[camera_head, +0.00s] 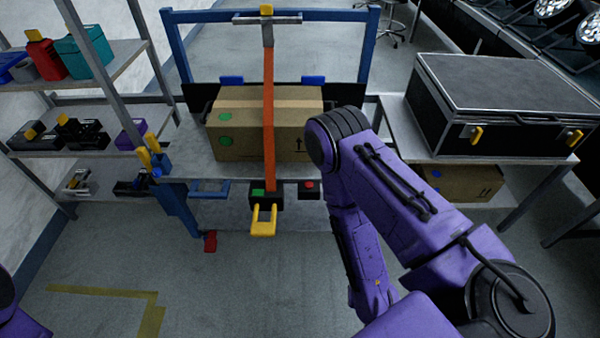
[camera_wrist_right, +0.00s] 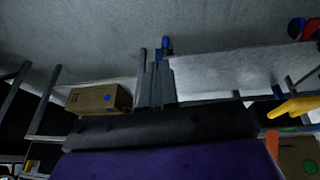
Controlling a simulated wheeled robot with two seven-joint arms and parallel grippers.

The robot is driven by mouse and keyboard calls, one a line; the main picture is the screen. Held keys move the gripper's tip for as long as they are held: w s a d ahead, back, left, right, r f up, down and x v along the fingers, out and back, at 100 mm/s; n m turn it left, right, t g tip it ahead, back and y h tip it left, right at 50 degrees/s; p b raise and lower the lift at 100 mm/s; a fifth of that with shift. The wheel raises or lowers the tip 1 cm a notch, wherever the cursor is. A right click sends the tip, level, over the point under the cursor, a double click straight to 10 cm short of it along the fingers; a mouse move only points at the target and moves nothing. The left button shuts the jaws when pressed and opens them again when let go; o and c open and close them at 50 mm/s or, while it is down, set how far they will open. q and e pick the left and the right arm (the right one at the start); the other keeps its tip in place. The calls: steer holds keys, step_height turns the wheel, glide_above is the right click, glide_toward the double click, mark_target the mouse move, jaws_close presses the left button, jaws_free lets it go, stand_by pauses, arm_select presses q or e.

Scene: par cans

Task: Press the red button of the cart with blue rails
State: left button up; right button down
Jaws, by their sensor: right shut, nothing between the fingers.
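The cart with blue rails (camera_head: 371,45) stands ahead in the head view, with a cardboard box (camera_head: 245,143) on its deck. The red button (camera_head: 309,184) sits on a small black housing at the cart's front edge, right of a green button (camera_head: 258,192) and a yellow handle (camera_head: 263,222). My right arm reaches in from the lower right, its elbow right of the red button; its gripper is hidden there. In the right wrist view my right gripper (camera_wrist_right: 156,72) is shut and empty; the red button cannot be made out there. My left gripper is out of view.
An orange upright bar (camera_head: 268,120) rises at the cart's front. Shelves with tools (camera_head: 90,85) stand left. A black case (camera_head: 495,100) lies on a table at right, with a cardboard box (camera_head: 465,184) below. A red piece (camera_head: 210,241) is low by the cart. Floor in front is clear.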

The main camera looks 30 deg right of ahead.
steer(key=shift+s, duration=0.2)
steer(key=w+a+f+n+y+b, duration=0.1)
steer(key=w+a+f+n+y, duration=0.2)
steer(key=w, duration=0.5)
steer(key=w+a+n+y, duration=0.2)
steer(key=w+a+n, duration=0.1)
steer(key=w+a, duration=0.4)
steer(key=w+d+r+n+g+y, duration=0.1)
steer(key=w+r+n, duration=0.15)
steer(key=w, duration=0.45)
steer(key=w+d+r+n, duration=0.1)
steer(key=w+r+n, duration=0.15)
steer(key=w, duration=0.35)
step_height(320, 180, up, 17)
steer(key=n+g+h+b, duration=0.2)
steer(key=n, duration=0.6)
glide_above(310, 184)
steer(key=shift+s+d+f, duration=0.15)
steer(key=shift+d+f, duration=0.05)
steer(key=shift+d, duration=0.05)
steer(key=shift+m, duration=0.3)
steer(key=f, duration=1.4)
steer(key=shift+a, duration=0.2)
